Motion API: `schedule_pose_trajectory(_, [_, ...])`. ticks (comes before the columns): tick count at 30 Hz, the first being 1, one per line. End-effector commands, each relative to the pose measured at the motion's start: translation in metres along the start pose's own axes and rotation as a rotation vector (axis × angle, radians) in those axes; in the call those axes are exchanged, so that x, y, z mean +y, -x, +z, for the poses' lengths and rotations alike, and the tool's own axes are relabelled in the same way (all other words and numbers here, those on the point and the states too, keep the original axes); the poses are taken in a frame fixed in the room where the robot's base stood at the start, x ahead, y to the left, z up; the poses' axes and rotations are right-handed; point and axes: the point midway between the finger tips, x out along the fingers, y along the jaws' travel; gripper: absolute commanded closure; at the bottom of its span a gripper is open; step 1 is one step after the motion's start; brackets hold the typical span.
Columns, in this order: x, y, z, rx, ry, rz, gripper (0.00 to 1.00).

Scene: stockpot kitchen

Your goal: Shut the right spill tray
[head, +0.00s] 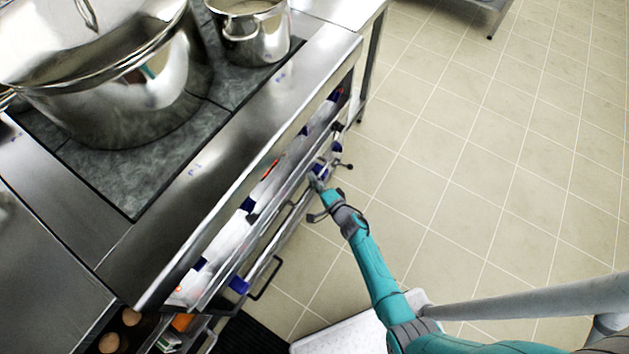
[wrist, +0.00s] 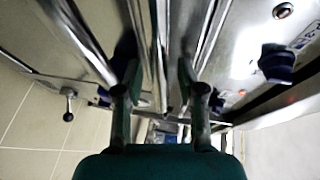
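The metal fronts below the cooker's knob panel, where the spill trays appear to be, show in the head view; a dark bar handle (head: 266,279) is on the nearer front. I cannot clearly tell the right tray's outline or how far out it is, as my arm covers part of that side. My gripper (head: 318,184) is at the right part of the cooker front. In the wrist view my gripper (wrist: 158,88) has its fingers apart, with metal edges showing between and beyond them. I cannot tell whether they touch the metal.
A large pot (head: 120,95) and a smaller pot (head: 254,32) stand on the cooker top. Blue knobs (head: 239,285) line the front panel. A small lever with a dark ball end (head: 349,167) sticks out near my gripper. The tiled floor (head: 470,160) to the right is clear.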

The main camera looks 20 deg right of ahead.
Motion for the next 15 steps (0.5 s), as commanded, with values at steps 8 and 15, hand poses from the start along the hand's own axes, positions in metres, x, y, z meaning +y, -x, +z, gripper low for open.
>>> schedule_pose_trajectory(8, [0.0001,0.0003,-0.0001,0.000,0.000,0.000,1.00])
schedule_pose_trajectory(15, [-0.0012,-0.0048,0.0017,-0.001,0.000,0.000,1.00])
